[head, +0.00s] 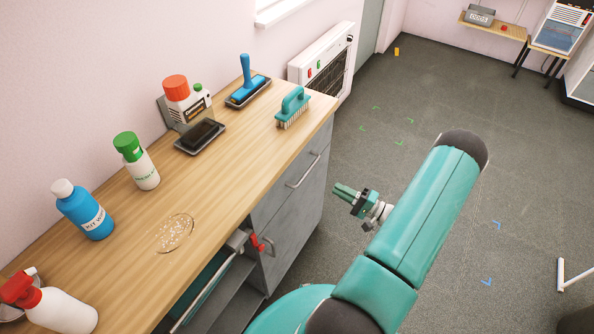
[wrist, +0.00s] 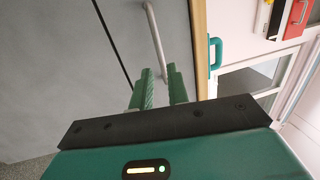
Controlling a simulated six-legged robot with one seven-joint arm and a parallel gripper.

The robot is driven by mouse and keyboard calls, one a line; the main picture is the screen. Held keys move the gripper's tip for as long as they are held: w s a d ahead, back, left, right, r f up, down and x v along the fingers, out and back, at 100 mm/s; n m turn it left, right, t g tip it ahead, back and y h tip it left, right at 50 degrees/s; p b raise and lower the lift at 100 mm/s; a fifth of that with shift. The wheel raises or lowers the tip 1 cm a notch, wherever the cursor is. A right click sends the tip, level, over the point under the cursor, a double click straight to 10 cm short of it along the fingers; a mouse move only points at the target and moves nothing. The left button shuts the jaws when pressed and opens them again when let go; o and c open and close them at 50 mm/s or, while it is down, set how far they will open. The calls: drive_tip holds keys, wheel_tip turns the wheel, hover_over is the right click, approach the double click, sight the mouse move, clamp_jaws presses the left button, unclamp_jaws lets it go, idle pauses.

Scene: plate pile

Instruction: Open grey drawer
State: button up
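The grey drawer (head: 289,182) is at the top of the grey cabinet under the wooden counter, and its front looks flush with the cabinet. Its bar handle (head: 303,171) runs along the front. My gripper (head: 343,190) is in front of the drawer, to the right of the handle and apart from it. In the wrist view my gripper (wrist: 162,88) is open and empty, with two green fingers. There the handle (wrist: 155,38) lies beyond the fingertips, its lower end lined up with the gap between them.
The floor (head: 400,135) right of the cabinet is mostly clear.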

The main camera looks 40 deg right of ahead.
sight(308, 170)
drive_tip(key=shift+m+t+h, duration=0.3)
drive_tip(key=shift+h, duration=0.1)
drive_tip(key=x, duration=1.2)
drive_tip(key=shift+w+f, duration=0.2)
drive_tip(key=shift+w, duration=0.25)
clamp_jaws()
